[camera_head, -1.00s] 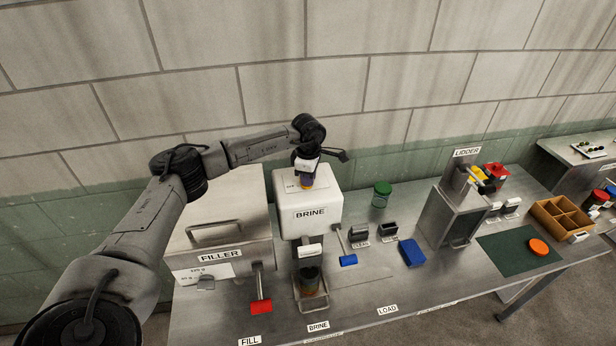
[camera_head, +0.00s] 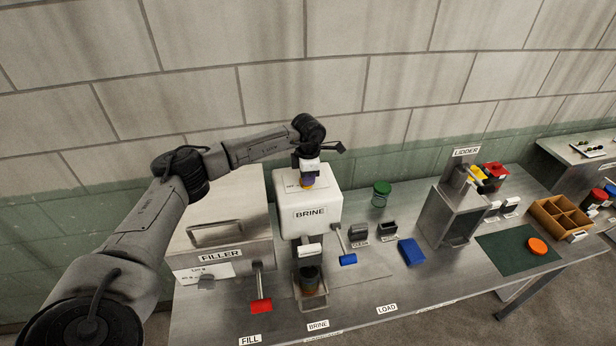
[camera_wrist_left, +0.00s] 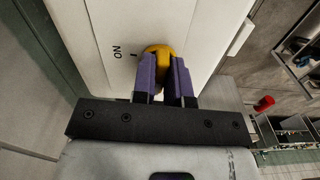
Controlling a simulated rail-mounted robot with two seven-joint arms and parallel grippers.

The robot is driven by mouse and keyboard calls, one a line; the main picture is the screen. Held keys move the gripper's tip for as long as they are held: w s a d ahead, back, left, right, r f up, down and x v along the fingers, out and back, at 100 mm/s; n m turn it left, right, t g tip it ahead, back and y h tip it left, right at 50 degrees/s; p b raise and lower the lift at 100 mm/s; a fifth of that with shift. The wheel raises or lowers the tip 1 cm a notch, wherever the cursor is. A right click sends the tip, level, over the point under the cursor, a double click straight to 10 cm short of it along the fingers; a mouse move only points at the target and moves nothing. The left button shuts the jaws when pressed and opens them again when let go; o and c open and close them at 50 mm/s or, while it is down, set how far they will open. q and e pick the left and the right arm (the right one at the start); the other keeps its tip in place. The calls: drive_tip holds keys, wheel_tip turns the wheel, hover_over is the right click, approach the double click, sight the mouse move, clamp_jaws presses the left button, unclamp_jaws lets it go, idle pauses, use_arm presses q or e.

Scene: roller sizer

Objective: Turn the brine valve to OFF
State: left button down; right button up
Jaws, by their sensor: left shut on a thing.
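The white brine box (camera_head: 312,214), labelled BRINE, stands on the steel bench. The yellow brine valve knob (camera_wrist_left: 158,50) is on its top face, next to the printed word ON, in the left wrist view. A mark beside ON points toward the knob. My left gripper (camera_head: 308,184) is over the box top. In the left wrist view its purple fingers (camera_wrist_left: 165,70) are shut on the knob. They hide part of the knob, and no OFF label is readable. My right gripper is not in view.
A jar (camera_head: 310,281) stands under the brine box. The filler (camera_head: 219,225) with a red lever (camera_head: 261,304) is at left, a blue lever (camera_head: 348,259) at right.

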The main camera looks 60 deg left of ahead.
use_arm(q)
drive_tip(key=shift+r, duration=0.1)
drive_tip(key=c, duration=1.1)
unclamp_jaws()
drive_tip(key=shift+c, duration=0.2)
wheel_tip(320, 180, up, 14)
drive_tip(key=b, duration=0.2)
drive_tip(key=shift+b, duration=0.3)
drive_tip(key=shift+s, duration=0.1)
